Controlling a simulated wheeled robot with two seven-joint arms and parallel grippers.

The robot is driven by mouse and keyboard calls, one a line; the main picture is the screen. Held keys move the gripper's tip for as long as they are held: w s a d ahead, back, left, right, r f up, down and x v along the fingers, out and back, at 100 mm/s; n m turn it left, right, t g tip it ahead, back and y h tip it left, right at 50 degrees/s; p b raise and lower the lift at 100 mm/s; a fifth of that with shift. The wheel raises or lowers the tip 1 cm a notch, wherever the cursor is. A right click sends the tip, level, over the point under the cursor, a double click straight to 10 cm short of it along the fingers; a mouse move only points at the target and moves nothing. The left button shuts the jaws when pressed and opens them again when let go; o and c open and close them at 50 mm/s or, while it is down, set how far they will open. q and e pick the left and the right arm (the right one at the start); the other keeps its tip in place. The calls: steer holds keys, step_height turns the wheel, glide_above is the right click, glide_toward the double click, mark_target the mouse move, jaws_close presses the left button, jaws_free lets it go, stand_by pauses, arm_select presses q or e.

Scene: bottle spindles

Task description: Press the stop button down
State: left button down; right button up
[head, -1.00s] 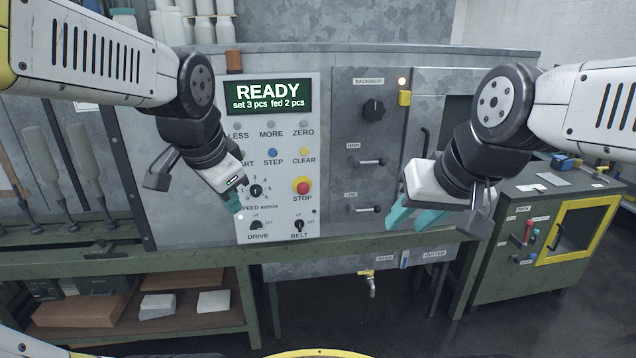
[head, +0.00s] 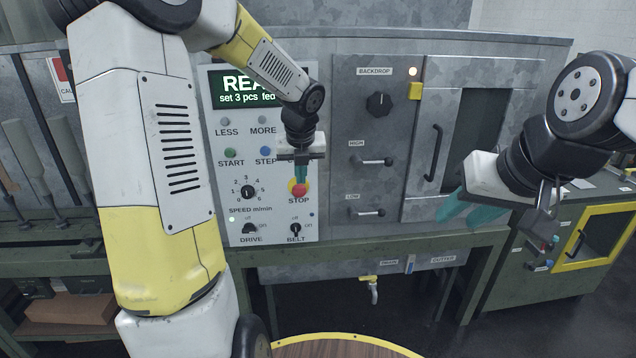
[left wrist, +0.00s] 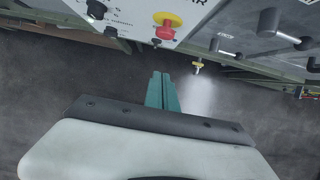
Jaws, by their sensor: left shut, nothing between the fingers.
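The stop button (head: 299,190) is a red knob on a yellow ring, above the STOP label on the light control panel (head: 221,183). My left gripper (head: 301,180) is shut and empty, with its teal fingers in front of the button's upper part in the head view. In the left wrist view the red button (left wrist: 166,32) stands beyond the shut fingertips (left wrist: 162,76), with a visible gap between them. My right gripper (head: 461,216) is open and empty, off to the right in front of the cabinet.
START (head: 230,153) and STEP (head: 266,153) buttons, a speed dial (head: 247,193) and DRIVE and BELT (head: 296,230) switches surround the stop button. My left arm partly covers the READY display (head: 233,88). HIGH and LOW handles (head: 368,213) stick out to the right.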

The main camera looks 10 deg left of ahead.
mark_target(300, 190)
stand_by(0.3)
arm_select(q)
steer(key=x, duration=0.3)
steer(key=w+x, duration=0.1)
steer(key=x, duration=0.3)
steer(key=w+r+x, duration=0.1)
steer(key=x, duration=0.3)
steer(key=shift+a+f, duration=0.1)
steer(key=shift+a, duration=0.25)
steer(key=shift+w+a, duration=0.2)
steer(key=shift+w, duration=0.55)
